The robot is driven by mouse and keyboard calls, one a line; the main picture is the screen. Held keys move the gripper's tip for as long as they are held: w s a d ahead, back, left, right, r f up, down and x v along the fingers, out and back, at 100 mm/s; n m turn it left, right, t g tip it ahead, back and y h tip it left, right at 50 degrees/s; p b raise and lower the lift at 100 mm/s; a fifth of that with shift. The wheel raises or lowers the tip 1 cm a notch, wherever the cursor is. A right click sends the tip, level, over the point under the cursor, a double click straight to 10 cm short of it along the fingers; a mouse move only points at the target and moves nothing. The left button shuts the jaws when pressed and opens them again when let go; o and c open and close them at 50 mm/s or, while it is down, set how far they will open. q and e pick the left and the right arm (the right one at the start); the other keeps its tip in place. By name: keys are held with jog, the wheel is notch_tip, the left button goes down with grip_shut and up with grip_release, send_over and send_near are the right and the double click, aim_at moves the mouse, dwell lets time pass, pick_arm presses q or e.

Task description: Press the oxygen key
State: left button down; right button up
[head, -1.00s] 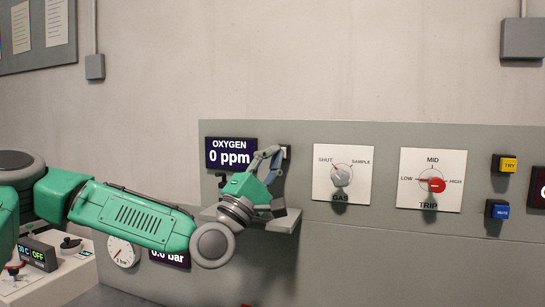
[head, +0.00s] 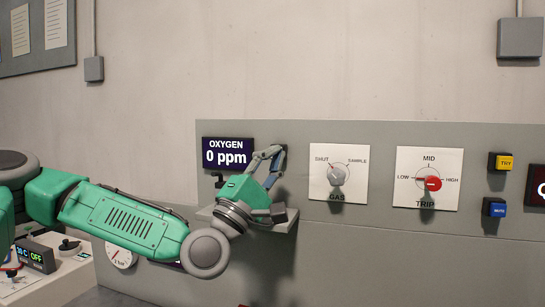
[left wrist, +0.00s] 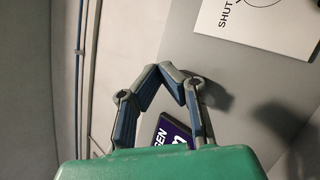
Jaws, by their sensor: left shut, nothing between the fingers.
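The dark OXYGEN display (head: 228,153) reads 0 ppm on the grey panel. Part of it also shows in the left wrist view (left wrist: 174,133). My left gripper (head: 277,151) is shut and empty in front of the panel, just right of the display. Its fingertips meet in the left wrist view (left wrist: 170,70). A small dark-edged key (head: 284,149) sits behind the fingertips and is mostly hidden. I cannot tell whether the fingers touch it. My right gripper is not in view.
A small grey ledge (head: 285,222) juts out under my left gripper. To the right are the GAS knob (head: 337,174), the TRIP knob (head: 432,183), a yellow TRY key (head: 502,162) and a blue MUTE key (head: 495,208).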

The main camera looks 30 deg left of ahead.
pick_arm(q)
jog(key=shift+h, duration=0.3)
jog(key=s, duration=0.1)
jog(key=s+d, duration=0.2)
jog(key=s, duration=0.1)
jog(key=shift+r, duration=0.15)
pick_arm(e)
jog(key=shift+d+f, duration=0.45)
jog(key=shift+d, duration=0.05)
pick_arm(q)
jog(key=shift+a, duration=0.1)
